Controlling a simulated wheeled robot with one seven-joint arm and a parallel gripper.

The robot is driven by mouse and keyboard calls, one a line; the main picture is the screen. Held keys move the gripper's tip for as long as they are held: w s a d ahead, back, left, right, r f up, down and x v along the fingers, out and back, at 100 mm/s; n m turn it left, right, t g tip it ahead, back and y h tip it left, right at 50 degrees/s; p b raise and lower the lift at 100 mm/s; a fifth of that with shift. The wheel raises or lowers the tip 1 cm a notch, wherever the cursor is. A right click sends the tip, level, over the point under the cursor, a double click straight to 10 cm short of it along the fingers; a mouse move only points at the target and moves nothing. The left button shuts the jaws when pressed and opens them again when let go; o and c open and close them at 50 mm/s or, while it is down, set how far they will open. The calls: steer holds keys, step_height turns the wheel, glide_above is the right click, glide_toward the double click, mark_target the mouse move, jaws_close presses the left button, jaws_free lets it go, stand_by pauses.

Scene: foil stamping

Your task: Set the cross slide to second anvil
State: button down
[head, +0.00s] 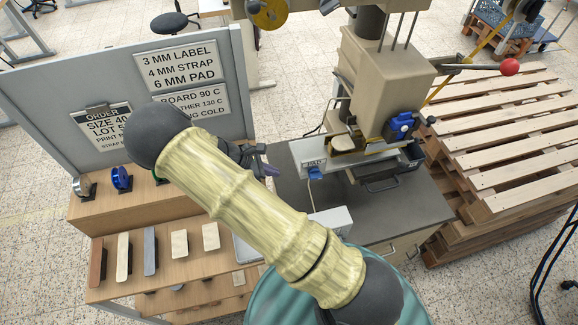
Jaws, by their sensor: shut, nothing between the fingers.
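The foil stamping press (384,82) stands on a dark-topped bench, right of centre. Under its head, a pale slide plate (345,162) runs left to right. A label reading PAD and a blue knob (316,173) are at its left end. I take this plate to be the cross slide, but its anvils cannot be told apart and its position cannot be read. My gripper (271,169) shows small and dark past my arm, just left of the blue knob and apart from it in the picture. It is shut and empty. My arm hides part of the bench.
A grey panel (60,85) with signs stands at the left, behind a wooden rack (110,255) of sample pieces. A red-balled lever (509,67) sticks out right of the press. Stacked pallets (510,150) stand at the right. The dark bench top (405,205) is clear in front of the press.

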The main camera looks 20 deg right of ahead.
mark_target(332, 163)
steer(key=shift+d+f+p, duration=0.3)
steer(key=shift+d+p, duration=0.2)
steer(key=shift+d, duration=0.45)
steer(key=shift+d+f+p, duration=0.25)
steer(key=shift+d+p, duration=0.3)
steer(key=shift+d, duration=0.35)
steer(key=shift+d+f+p, duration=0.3)
steer(key=shift+d+p, duration=0.2)
steer(key=shift+d, duration=0.45)
steer(key=d+b, duration=0.2)
steer(key=d, duration=1)
steer(key=shift+d, duration=0.35)
steer(key=shift+r, duration=0.1)
